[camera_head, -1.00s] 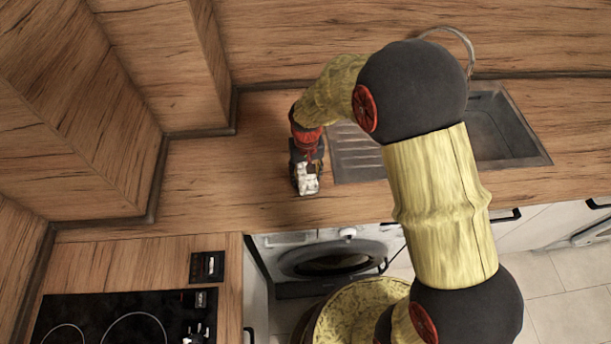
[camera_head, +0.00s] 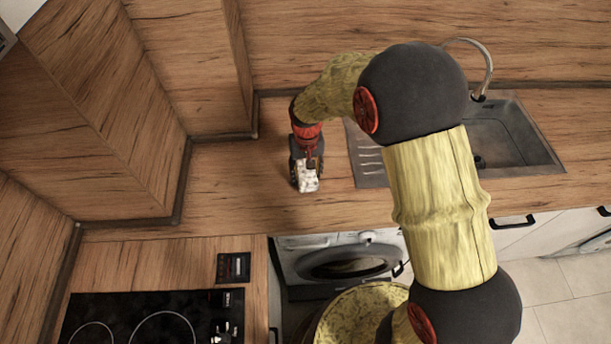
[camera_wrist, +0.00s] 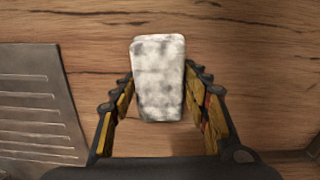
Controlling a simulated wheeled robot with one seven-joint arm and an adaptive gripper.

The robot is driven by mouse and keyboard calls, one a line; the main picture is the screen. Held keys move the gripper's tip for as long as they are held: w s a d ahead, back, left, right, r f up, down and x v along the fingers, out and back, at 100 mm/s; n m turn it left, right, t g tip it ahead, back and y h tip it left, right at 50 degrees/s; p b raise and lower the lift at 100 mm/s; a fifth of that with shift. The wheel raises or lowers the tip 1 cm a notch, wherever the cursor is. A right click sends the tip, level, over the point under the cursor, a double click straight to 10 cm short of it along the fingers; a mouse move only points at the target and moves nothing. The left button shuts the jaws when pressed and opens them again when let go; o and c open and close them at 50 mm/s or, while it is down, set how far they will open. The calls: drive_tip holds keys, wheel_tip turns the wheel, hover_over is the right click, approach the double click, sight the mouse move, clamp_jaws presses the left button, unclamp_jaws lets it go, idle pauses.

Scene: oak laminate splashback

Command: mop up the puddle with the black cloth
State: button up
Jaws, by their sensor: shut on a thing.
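My gripper (camera_head: 306,160) is over the wooden counter, left of the sink. It is shut on a mottled white-grey piece (camera_head: 308,184), which looks like a thick folded pad. In the wrist view this piece (camera_wrist: 158,80) stands out between the two fingers of my gripper (camera_wrist: 161,88), over bare wood. I cannot tell whether it touches the counter. It is pale, with dark grey patches; I see no black cloth. I can make out no puddle in either view. The counter under and behind my gripper and arm is partly hidden.
The sink (camera_head: 500,140) with its ribbed drainer (camera_head: 368,165) lies right of my gripper; the drainer (camera_wrist: 38,110) is at the wrist view's left. A black hob (camera_head: 150,325) is at the lower left. The wooden wall corner (camera_head: 180,185) borders the counter. Counter left of my gripper is clear.

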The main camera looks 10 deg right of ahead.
drive_tip(key=shift+w+a+r+p, duration=0.1)
drive_tip(key=shift+r+p, duration=0.2)
drive_tip(key=shift+r, duration=0.2)
drive_tip(key=shift+w+a+r+p, duration=0.1)
drive_tip(key=shift+r+p, duration=0.15)
drive_tip(key=shift+r, duration=0.2)
drive_tip(key=shift+s+r+p, duration=0.1)
drive_tip(key=shift+r+p, duration=0.7)
drive_tip(key=shift+r, duration=0.6)
drive_tip(key=shift+d, duration=0.1)
